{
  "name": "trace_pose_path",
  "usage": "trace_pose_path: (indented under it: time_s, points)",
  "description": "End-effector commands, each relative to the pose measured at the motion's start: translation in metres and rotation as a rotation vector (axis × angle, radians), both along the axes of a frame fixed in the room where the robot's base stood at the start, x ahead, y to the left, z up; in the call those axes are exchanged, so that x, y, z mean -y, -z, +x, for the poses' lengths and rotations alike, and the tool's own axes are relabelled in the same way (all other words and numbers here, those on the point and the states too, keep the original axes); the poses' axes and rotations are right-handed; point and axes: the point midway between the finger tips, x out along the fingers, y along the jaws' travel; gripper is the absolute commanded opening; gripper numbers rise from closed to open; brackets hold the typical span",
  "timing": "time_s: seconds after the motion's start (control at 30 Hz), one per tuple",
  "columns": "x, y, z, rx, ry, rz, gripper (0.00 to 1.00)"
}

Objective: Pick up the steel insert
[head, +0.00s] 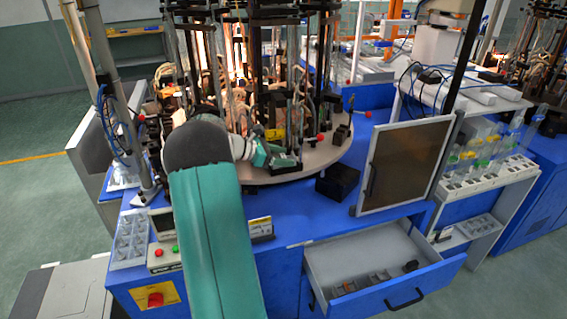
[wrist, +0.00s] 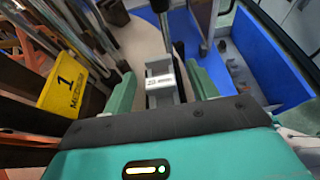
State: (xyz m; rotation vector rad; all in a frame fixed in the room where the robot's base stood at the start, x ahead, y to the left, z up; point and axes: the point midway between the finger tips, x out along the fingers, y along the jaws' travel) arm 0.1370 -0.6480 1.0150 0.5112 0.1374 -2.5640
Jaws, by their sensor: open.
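My gripper (wrist: 160,80) is open, with one green finger on each side of a small grey metal piece (wrist: 160,85) with a white label. This piece may be the steel insert; I cannot tell for sure. A dark upright rod stands just beyond it. In the head view my gripper (head: 272,154) is at the front of the round table (head: 275,176); the metal piece cannot be made out there.
Dark posts and burners crowd the round table behind my gripper. A black box (head: 338,181) stands on the blue bench. A framed dark panel (head: 404,165) stands at its right. An open drawer (head: 330,262) holds small parts. A yellow sign (wrist: 62,82) is left in the wrist view.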

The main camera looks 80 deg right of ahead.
Motion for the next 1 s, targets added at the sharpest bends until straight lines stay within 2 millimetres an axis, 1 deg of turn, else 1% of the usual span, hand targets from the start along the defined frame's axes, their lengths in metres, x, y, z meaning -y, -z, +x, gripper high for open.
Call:
trace_pose_path:
  time_s: [0.03,0.1,0.33,0.47,0.5,0.57,0.6,0.63,0.87,1.0]
  points:
    - [0.0025,0.0027,-0.0046,0.001,0.001,0.001,0.58]
    - [0.0046,0.0042,-0.0073,0.0,0.0,0.001,0.58]
    - [0.0051,0.0044,-0.0081,0.0,-0.001,0.0,0.58]
    - [0.0051,0.0044,-0.0081,0.0,-0.001,0.0,0.33]
    - [0.0051,0.0043,-0.0081,0.0,-0.001,0.0,0.25]
    - [0.0051,0.0043,-0.0081,0.0,-0.001,0.0,0.13]
    - [0.0051,0.0043,-0.008,0.0,-0.001,0.0,0.05]
    - [0.0051,0.0043,-0.008,0.0,-0.001,0.0,0.0]
    - [0.0053,0.0031,-0.008,0.0,-0.002,-0.001,0.0]
    - [0.0053,-0.0009,-0.008,0.0,-0.001,-0.002,0.0]
